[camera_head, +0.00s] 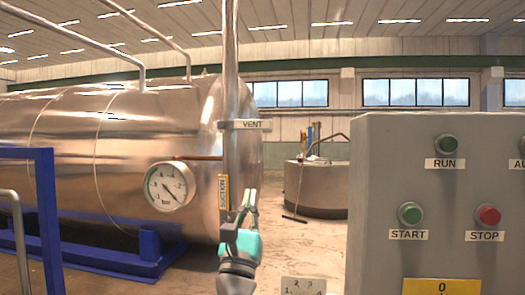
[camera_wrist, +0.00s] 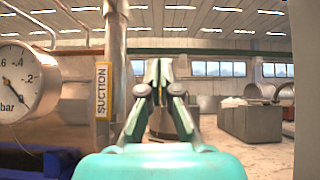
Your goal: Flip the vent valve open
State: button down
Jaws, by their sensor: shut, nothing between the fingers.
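The VENT label (camera_head: 252,125) is on a bracket at the upright metal pipe (camera_head: 231,60) in the head view. I cannot make out a separate valve lever there. The VENT label is out of the wrist view.
A round pressure gauge (camera_head: 169,187) is left of the pipe, before the large steel tank (camera_head: 90,130). A blue frame (camera_head: 47,220) stands at left. A grey control panel (camera_head: 440,250) with RUN, START and STOP buttons fills the right.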

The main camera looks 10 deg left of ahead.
aim_at(245, 125)
jog(key=shift+w+a+r+m, duration=0.2)
jog(key=shift+r+m, duration=0.1)
jog(key=shift+r, duration=0.45)
jog(key=s+r+x, duration=0.2)
jog(key=x, duration=1)
jog(key=shift+w+r, duration=0.25)
